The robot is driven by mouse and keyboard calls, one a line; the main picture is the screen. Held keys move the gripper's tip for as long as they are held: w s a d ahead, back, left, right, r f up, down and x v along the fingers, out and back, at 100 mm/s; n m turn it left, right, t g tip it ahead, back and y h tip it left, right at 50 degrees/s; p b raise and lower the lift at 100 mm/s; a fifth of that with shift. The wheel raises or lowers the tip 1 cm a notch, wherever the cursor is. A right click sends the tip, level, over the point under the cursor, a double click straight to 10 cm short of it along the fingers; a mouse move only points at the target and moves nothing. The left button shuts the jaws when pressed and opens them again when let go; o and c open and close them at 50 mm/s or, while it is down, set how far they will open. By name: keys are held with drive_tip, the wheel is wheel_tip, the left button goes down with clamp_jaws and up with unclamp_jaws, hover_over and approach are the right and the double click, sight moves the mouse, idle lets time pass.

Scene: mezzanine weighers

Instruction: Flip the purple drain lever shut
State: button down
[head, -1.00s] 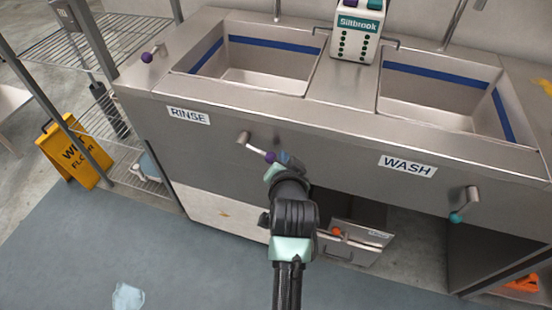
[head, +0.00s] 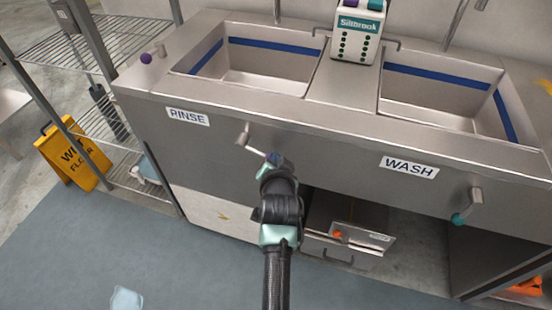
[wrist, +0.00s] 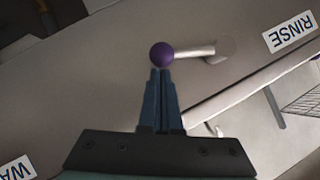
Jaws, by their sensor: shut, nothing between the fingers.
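The drain lever on the front panel under the RINSE label has a metal arm (head: 254,148) that slopes down to the right in the head view. Its purple ball (wrist: 161,54) shows in the wrist view, with the metal arm running right to its pivot. My gripper (head: 273,160) is in front of the lever's end and hides the ball in the head view. In the wrist view my gripper (wrist: 161,72) is shut and empty, its fingertips at the ball's near edge. I cannot tell whether they touch it.
Another purple knob (head: 145,58) stands on the sink top at the left. A teal-tipped lever (head: 472,205) hangs below the WASH label (head: 408,167). A tilted panel (head: 362,236) lies low beneath the counter. A yellow wet-floor sign (head: 74,155) stands by the wire shelves.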

drive_tip(key=w+a+f+m+t+y+b, duration=0.2)
drive_tip(key=f+m+b, duration=0.8)
drive_tip(key=b, duration=1.7)
drive_tip(key=a+t+y, duration=0.2)
drive_tip(key=a+t, duration=0.2)
drive_tip(key=shift+a+t+y+b, duration=0.15)
drive_tip(key=shift+t+y+b, duration=0.15)
drive_tip(key=shift+y, duration=0.1)
